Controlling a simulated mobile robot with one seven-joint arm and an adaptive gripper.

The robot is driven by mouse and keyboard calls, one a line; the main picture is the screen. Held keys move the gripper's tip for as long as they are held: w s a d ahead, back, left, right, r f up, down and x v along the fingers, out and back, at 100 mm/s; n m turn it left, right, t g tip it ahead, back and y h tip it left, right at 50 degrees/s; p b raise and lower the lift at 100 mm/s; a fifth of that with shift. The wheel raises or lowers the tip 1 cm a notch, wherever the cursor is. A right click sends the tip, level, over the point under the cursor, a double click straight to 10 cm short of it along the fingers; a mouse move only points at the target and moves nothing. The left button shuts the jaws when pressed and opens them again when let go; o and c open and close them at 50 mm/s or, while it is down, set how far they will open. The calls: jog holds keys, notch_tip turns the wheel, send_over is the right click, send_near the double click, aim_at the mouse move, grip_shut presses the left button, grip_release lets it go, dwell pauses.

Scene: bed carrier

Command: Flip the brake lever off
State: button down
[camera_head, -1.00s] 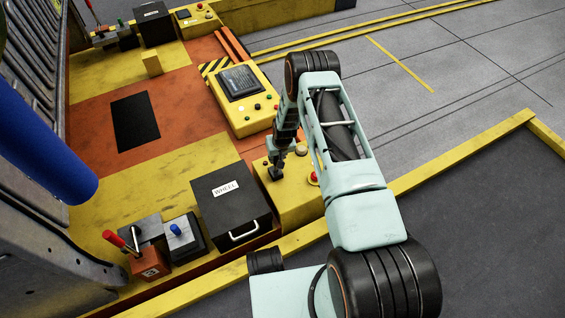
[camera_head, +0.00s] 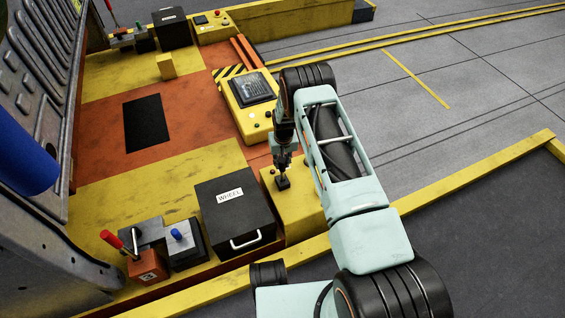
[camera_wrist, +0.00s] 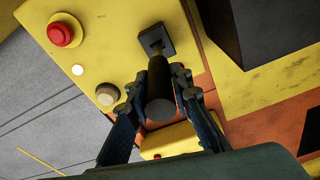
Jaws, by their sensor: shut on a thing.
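The brake lever (camera_wrist: 160,98) is a black cylindrical handle on a short stem. It rises from a dark square base plate on a yellow control box (camera_wrist: 105,45). My gripper (camera_wrist: 159,80) is around the handle, one finger on each side, and is shut on it in the wrist view. In the head view my gripper (camera_head: 283,160) points down at the lever's dark base (camera_head: 283,183) on the yellow box (camera_head: 300,210). The handle itself is mostly hidden there by the gripper.
A red-handled lever (camera_head: 112,240) and a blue-topped switch (camera_head: 178,236) stand farther left.

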jog(key=c, duration=1.7)
grip_release()
jog(key=shift+w+a, duration=0.1)
jog(key=shift+c, duration=0.2)
jog(key=r, duration=0.4)
jog(key=s+r, duration=0.1)
jog(key=r, duration=0.7)
jog(key=shift+s, duration=0.25)
